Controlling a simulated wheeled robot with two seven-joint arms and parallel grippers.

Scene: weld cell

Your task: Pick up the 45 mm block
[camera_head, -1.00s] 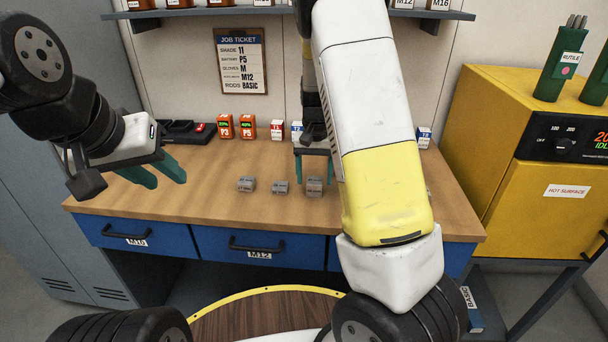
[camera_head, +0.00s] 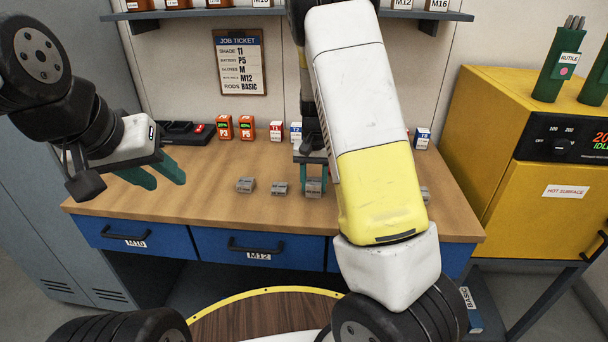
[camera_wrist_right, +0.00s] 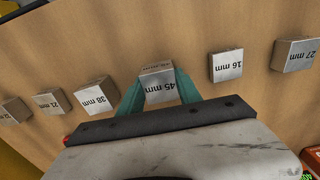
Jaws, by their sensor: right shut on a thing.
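The 45 mm block (camera_wrist_right: 158,84) is a grey metal block with its label upside down in the right wrist view. My right gripper (camera_wrist_right: 158,92) has its green fingers on both sides of it and is shut on it. In the head view the same block (camera_head: 314,188) shows at the bench top under my right gripper (camera_head: 313,178); I cannot tell whether it is touching the wood. My left gripper (camera_head: 155,176) hangs over the left of the bench, its green fingers apart and empty.
Other grey blocks stand in a row on the bench (camera_head: 210,195): the 16 mm (camera_wrist_right: 227,66) and 27 mm (camera_wrist_right: 296,56) to one side, the 38 mm (camera_wrist_right: 96,96) and 21 mm (camera_wrist_right: 50,102) to the other. Batteries (camera_head: 225,128) and small boxes stand behind. Bare wood lies in front.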

